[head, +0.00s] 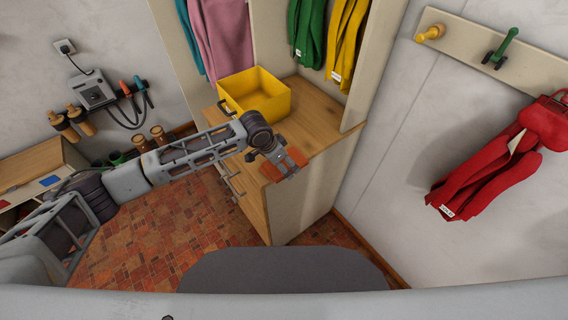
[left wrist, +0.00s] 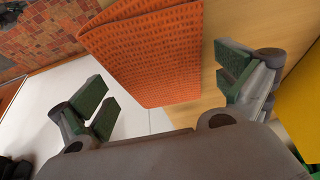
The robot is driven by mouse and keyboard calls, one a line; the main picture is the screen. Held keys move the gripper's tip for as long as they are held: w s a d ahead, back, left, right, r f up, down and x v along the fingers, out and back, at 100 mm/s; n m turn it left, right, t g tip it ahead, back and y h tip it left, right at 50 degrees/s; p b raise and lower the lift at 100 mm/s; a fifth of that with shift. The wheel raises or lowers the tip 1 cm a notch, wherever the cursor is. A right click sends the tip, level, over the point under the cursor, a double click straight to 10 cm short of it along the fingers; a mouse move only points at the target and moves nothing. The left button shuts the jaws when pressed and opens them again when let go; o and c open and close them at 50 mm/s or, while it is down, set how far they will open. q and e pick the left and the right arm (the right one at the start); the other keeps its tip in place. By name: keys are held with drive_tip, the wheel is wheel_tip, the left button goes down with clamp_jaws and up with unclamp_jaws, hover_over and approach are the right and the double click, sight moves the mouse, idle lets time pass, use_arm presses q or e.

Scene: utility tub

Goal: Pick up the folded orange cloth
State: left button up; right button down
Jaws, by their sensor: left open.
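The folded orange cloth (head: 269,172) lies on the wooden top of the cabinet (head: 318,134), near its front right end. My left gripper (head: 286,163) is over the cloth and hides its middle, so orange shows on both sides of it. In the left wrist view the cloth (left wrist: 155,55) is a flat, waffle-textured fold on the wood, lying across the space between the two green-padded fingers (left wrist: 166,84). The gripper is open, and nothing is held. I cannot tell how much height separates the fingertips from the cloth. My right gripper is not in view.
A yellow bin (head: 254,92) stands on the cabinet behind the gripper. Green (head: 307,35) and yellow (head: 346,40) garments hang above the cabinet. A red garment (head: 487,170) hangs on the right wall. The cabinet's edge drops to a tiled floor (head: 165,230).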

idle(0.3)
use_arm(q)
drive_tip(key=c, duration=0.9)
drive_tip(key=shift+r, duration=0.15)
drive_tip(key=shift+r+b, duration=0.4)
drive_tip(key=shift+r, duration=4.5)
